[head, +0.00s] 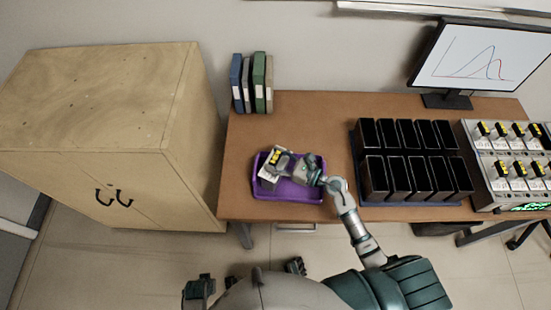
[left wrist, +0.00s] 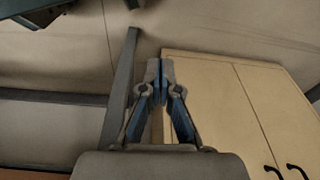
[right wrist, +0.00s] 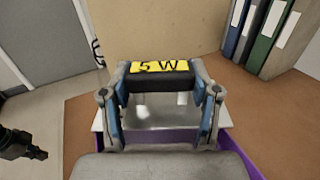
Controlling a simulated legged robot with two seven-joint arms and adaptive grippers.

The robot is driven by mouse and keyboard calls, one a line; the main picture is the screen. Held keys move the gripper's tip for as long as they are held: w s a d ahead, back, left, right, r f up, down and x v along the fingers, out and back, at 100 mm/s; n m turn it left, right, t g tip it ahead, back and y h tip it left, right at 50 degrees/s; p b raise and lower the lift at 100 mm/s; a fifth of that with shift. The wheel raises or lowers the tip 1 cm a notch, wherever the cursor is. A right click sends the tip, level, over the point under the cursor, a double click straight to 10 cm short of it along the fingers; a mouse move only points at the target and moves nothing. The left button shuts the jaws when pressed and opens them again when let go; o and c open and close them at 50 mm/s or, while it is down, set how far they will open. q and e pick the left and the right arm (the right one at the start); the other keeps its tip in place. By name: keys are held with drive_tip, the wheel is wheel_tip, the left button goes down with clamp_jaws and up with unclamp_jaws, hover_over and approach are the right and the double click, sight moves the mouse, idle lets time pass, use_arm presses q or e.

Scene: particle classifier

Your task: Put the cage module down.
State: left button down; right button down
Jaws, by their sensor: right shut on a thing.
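The cage module (head: 268,178) is a pale box with a black handle and a yellow label, held over the left part of the purple tray (head: 309,197). In the right wrist view its handle (right wrist: 160,84) with the "5 W" label lies between the blue fingers of my right gripper (right wrist: 160,97), which is shut on it. The module's underside is hidden, so I cannot tell whether it touches the tray floor. My left gripper (left wrist: 160,75) is empty, its fingertips together, away from the table and facing the floor and cabinet.
Several black bins (head: 412,178) stand right of the tray. Beyond them is a rack (head: 480,141) of similar labelled modules. A monitor (head: 478,55) and binders (head: 252,83) stand at the back. A wooden cabinet (head: 100,120) is left of the table. The table (head: 315,115) is clear behind the tray.

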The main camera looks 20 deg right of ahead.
use_arm(q)
drive_tip(key=shift+w+a+r, duration=0.15)
drive_tip(key=shift+a+r, duration=0.15)
use_arm(e)
drive_tip(key=shift+a+f, duration=0.2)
drive_tip(key=shift+a, duration=0.25)
drive_tip(key=c, duration=0.7)
unclamp_jaws()
drive_tip(key=shift+f+b, duration=0.1)
drive_tip(key=shift+b, duration=0.2)
drive_tip(key=o, duration=0.4)
drive_tip(key=shift+d, duration=0.25)
use_arm(q)
drive_tip(key=shift+w+d+r, duration=0.15)
drive_tip(key=shift+d+r, duration=0.1)
drive_tip(key=shift+r, duration=0.15)
use_arm(e)
drive_tip(key=shift+o, duration=0.2)
